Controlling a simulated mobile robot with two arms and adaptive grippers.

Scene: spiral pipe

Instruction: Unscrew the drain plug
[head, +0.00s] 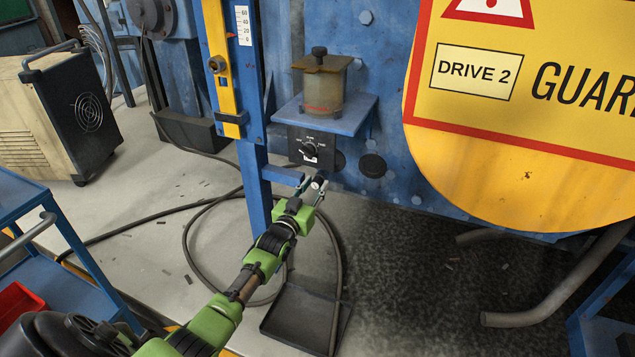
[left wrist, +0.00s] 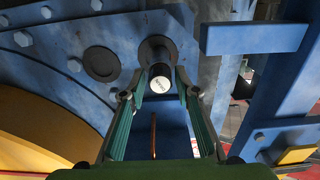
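The drain plug (left wrist: 159,82) is a dark round cylinder with a pale labelled end, standing out from a dark round fitting on the blue machine wall in the left wrist view. In the head view its small pale end (head: 318,182) shows below the black dial box. My left gripper (head: 309,188) is at the plug. In the left wrist view its two green-padded fingers (left wrist: 160,88) stand apart on either side of the plug, with narrow gaps seen between the tips and the plug. Contact is not clear. My right gripper is not in view.
A blue upright post (head: 257,185) stands close to the left of the gripper. A large yellow guard (head: 530,170) fills the right. A dark tray (head: 292,322) lies on the floor below, beside a looped hose (head: 186,240). A glass reservoir (head: 322,92) sits on a shelf above.

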